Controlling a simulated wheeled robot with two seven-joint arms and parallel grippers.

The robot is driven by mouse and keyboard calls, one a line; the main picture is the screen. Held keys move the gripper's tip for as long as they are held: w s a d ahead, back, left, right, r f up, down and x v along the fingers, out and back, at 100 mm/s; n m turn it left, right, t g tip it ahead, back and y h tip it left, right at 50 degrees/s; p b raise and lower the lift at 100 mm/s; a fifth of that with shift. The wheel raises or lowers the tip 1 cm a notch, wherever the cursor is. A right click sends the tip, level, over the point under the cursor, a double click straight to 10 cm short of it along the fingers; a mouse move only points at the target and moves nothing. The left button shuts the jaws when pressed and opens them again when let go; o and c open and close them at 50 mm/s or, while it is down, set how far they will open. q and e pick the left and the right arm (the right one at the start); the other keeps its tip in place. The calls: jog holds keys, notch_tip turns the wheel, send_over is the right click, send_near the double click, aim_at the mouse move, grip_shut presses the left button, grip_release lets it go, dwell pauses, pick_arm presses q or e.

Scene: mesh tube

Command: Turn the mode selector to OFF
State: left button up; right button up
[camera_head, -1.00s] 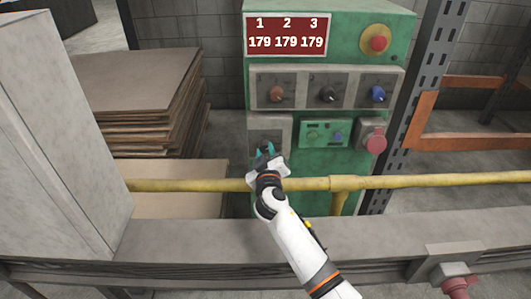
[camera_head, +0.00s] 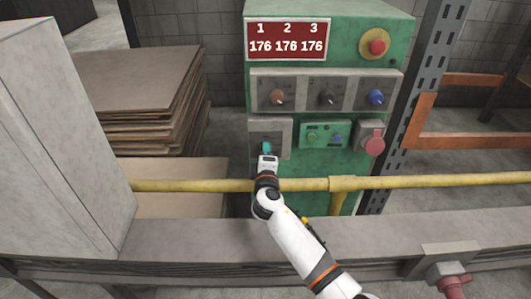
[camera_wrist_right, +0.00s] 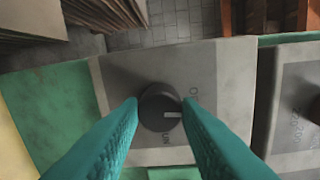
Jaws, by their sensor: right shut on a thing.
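The mode selector (camera_wrist_right: 158,112) is a round black knob on a grey plate, seen in the right wrist view. Its white mark points right in that view. Partly covered letters on the plate read "O" to the right of the knob and "UN" below it. My right gripper (camera_head: 266,148) is at the lower-left grey plate (camera_head: 284,133) of the green cabinet. Its teal fingers are shut on the knob, one on each side. In the head view the gripper hides the knob. My left gripper is not in view.
The green cabinet (camera_head: 345,20) carries a red display (camera_head: 286,34) reading 176 three times, a row of three knobs, and a red button (camera_head: 376,46). A yellow pipe (camera_head: 420,181) runs across in front. Stacked boards (camera_head: 140,80) stand at left.

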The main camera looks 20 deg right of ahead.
jog(key=shift+f+n, duration=0.1)
jog(key=shift+n, duration=0.5)
jog(key=o, duration=1)
jog(key=shift+c, duration=0.2)
jog(key=v, duration=1.2)
